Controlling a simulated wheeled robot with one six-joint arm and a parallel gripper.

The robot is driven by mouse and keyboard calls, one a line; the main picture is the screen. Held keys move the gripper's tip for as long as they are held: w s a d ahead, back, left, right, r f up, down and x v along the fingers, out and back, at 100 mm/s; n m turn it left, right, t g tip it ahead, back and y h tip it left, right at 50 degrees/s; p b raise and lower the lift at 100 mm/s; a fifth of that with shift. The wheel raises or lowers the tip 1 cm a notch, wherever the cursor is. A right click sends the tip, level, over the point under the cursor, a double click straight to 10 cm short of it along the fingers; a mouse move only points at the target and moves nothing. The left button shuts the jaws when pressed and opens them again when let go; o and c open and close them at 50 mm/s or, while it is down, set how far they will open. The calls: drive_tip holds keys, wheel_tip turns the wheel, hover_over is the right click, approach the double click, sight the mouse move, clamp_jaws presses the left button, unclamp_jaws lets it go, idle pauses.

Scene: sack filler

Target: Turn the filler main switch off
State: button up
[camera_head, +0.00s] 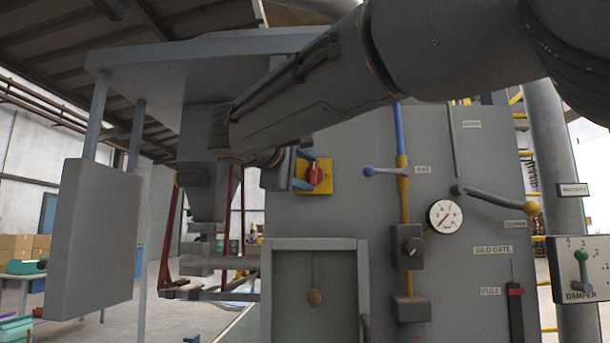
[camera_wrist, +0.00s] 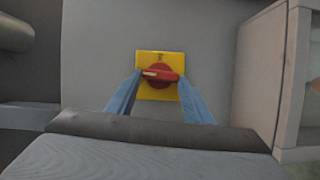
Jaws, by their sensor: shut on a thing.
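The filler main switch is a red rotary knob (camera_head: 314,173) on a yellow square plate (camera_head: 326,187), fixed to the grey machine front. In the wrist view the red knob (camera_wrist: 160,74) sits in the middle of the yellow plate (camera_wrist: 158,58), with its handle lying roughly horizontal and a pale mark at its left end. My gripper (camera_head: 305,175) reaches it from the left in the head view. Its two blue fingers (camera_wrist: 160,80) stand at the left and right ends of the handle and are shut on it. The small lettering on the plate is unreadable.
A framed window panel (camera_head: 315,245) lies below the switch. A grey box (camera_head: 95,240) hangs at left.

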drive_tip(key=shift+f+n, duration=0.1)
drive_tip(key=shift+n, duration=0.4)
drive_tip(key=o, duration=1.1)
drive_tip(key=shift+c, duration=0.2)
drive_tip(key=v, duration=0.7)
drive_tip(key=shift+s+b, duration=0.35)
drive_tip(key=shift+a+f, duration=0.15)
